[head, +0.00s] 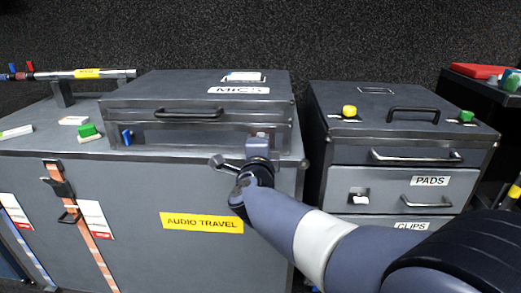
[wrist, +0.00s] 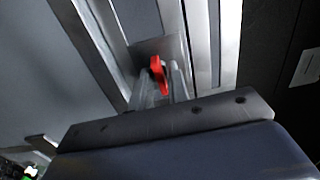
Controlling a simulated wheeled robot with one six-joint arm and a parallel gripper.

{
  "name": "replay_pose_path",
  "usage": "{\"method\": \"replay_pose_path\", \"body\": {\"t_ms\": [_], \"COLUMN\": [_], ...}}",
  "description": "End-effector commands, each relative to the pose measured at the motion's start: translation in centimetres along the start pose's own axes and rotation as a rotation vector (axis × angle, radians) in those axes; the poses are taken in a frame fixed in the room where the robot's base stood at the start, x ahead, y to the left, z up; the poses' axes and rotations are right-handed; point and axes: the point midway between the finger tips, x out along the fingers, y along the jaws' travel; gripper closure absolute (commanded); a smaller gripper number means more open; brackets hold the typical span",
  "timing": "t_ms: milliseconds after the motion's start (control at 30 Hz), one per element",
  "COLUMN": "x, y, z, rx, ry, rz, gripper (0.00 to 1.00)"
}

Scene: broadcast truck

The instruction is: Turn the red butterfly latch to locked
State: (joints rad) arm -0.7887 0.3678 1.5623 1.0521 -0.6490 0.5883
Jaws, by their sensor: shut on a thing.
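The red butterfly latch (wrist: 157,70) shows in the wrist view as a small red wing on a grey metal plate (wrist: 150,50) at the case's metal edging. My gripper (wrist: 160,84) is shut on the red wing, with one pale finger on each side of it. In the head view my gripper (head: 245,170) is at the right front of the grey case labelled MICS (head: 200,90). It hides the red latch there. The latch's exact turn angle is hard to tell.
A blue latch (head: 127,137) is on the left front of the MICS case. That case stands on a large trunk marked AUDIO TRAVEL (head: 130,205). A drawer cabinet (head: 400,120) with yellow and green knobs stands close on the right. A narrow gap separates them.

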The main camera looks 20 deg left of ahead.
Motion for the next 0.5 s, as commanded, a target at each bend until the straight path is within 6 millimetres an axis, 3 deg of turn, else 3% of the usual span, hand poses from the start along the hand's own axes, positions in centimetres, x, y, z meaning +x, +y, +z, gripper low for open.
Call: {"method": "replay_pose_path", "body": {"t_ms": [500], "x": [-0.01], "y": [0.11], "z": [-0.03], "rx": [0.049], "ry": [0.001], "rz": [0.002], "gripper": [1.00]}}
